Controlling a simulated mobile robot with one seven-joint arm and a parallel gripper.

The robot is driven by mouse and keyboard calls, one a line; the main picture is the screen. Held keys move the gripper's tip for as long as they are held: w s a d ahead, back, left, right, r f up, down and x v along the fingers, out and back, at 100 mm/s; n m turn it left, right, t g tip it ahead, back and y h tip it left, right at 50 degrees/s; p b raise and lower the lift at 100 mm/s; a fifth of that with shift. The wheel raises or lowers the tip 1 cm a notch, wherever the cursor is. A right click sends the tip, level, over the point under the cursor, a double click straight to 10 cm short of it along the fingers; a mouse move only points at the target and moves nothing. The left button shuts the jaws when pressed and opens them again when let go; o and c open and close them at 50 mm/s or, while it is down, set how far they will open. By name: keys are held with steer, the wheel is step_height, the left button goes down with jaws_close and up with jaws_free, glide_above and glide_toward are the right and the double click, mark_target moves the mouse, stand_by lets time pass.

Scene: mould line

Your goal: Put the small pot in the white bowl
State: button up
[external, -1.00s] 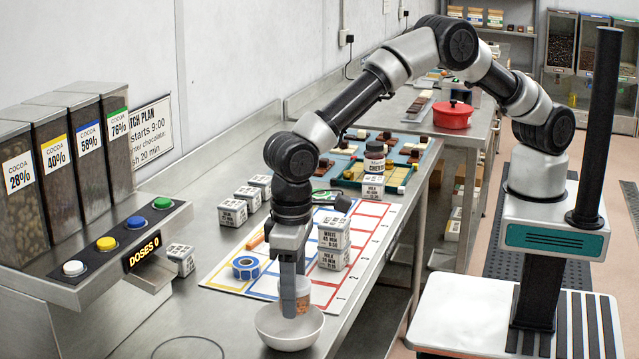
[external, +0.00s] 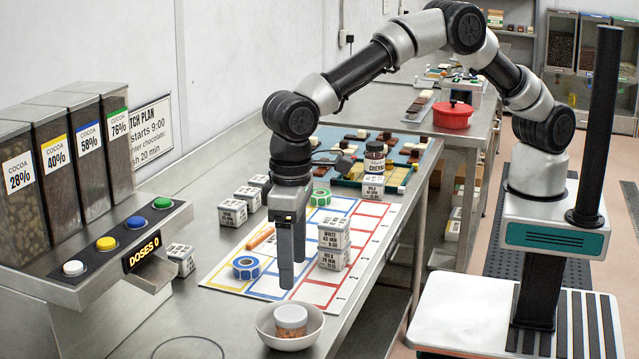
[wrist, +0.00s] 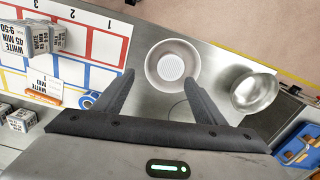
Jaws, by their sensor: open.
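The small pot (external: 291,315), with a pale lid and a brownish body, sits inside the white bowl (external: 267,333) near the front end of the steel bench. In the wrist view, the white bowl (wrist: 152,60) is seen from above, with the pot's round pale lid (wrist: 171,67) inside it. My gripper (external: 292,270) is open and empty above and slightly behind the bowl, with its fingers pointing down and apart from the pot. Its two fingers also show in the wrist view (wrist: 160,80), below the bowl in the picture.
A shiny metal bowl (wrist: 253,93) is beside the white bowl in the wrist view. A white planning mat (external: 265,275) lies behind the bowl, with a blue tape roll (external: 246,267) and stacked label blocks (external: 333,245). Cocoa dispensers (external: 65,160) stand at left.

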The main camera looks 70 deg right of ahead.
step_height(320, 180, up, 6)
steer(key=shift+r, duration=0.15)
steer(key=w+d+r+t, duration=0.1)
steer(key=d+r, duration=0.4)
steer(key=d, duration=0.3)
steer(key=d+r+y, duration=0.1)
steer(key=d+r, duration=0.4)
steer(key=d, duration=0.4)
steer(key=w+d+r+t, duration=0.1)
steer(key=d+r, duration=0.4)
steer(key=d, duration=0.3)
steer(key=s+d+f+m+t+h, duration=0.1)
steer(key=s+d+f+t, duration=0.1)
steer(key=s+d, duration=1.5)
steer(key=d+t, duration=0.1)
steer(key=d, duration=0.3)
steer(key=shift+s+d+m+t, duration=0.25)
steer(key=shift+d+m+t, duration=0.05)
steer(key=shift+m, duration=0.1)
steer(key=shift+r, duration=0.1)
